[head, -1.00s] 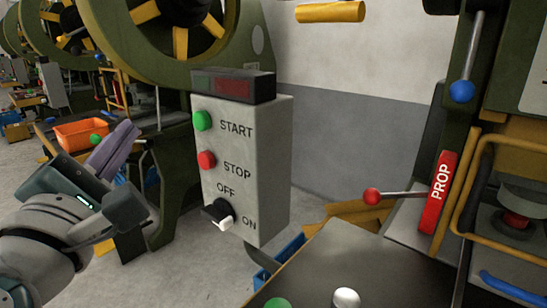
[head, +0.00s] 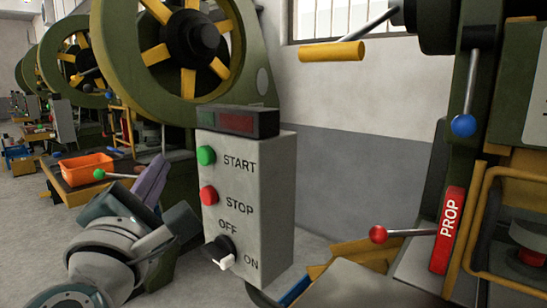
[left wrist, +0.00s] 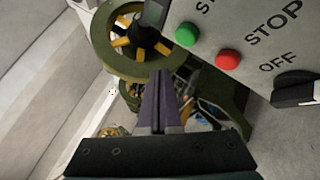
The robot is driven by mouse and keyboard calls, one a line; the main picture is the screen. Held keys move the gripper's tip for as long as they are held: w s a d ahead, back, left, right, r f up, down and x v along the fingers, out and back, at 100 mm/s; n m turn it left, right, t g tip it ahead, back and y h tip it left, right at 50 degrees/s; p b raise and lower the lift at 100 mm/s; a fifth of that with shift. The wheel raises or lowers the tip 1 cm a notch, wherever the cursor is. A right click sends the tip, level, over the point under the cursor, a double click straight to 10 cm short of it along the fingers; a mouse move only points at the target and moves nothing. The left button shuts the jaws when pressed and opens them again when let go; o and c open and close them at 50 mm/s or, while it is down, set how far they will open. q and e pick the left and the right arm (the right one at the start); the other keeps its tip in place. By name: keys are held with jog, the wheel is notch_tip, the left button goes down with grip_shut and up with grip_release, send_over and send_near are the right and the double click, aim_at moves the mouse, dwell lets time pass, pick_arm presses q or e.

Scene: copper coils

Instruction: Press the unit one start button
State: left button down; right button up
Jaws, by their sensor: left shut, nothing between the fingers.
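A grey control box (head: 268,190) stands at the middle of the head view. On its face are a green START button (head: 206,155), a red STOP button (head: 208,195) and a black OFF/ON knob (head: 219,250). My left gripper (head: 158,172) is shut and empty, to the left of the box and apart from it. In the left wrist view the shut fingers (left wrist: 163,95) point up the picture. The green button (left wrist: 186,34) and red button (left wrist: 228,61) lie up and to the right of them. My right gripper is out of view.
A red display (head: 238,122) tops the box. Green presses with a large flywheel (head: 140,92) stand behind. An orange bin (head: 87,168) is at left. Grey floor is open at left.

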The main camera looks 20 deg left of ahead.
aim_at(205, 156)
pick_arm(q)
jog(key=shift+w+d+b, duration=0.15)
jog(key=shift+w+d, duration=0.1)
jog(key=shift+w, duration=0.35)
jog(key=shift+w+d+b, duration=0.1)
jog(key=shift+w+d, duration=0.15)
jog(key=shift+w, duration=0.35)
jog(key=shift+w+d+b, duration=0.15)
jog(key=shift+w+d, duration=0.1)
jog(key=shift+w, duration=0.35)
dwell(0.7)
jog(key=shift+w+d, duration=0.15)
jog(key=shift+w, duration=0.25)
jog(key=shift+w+d+b, duration=0.2)
jog(key=shift+w+b, duration=0.15)
jog(key=shift+w, duration=0.1)
dwell(0.6)
jog(key=shift+s, duration=0.1)
jog(key=shift+s+a+p, duration=0.35)
jog(key=shift+s, duration=0.4)
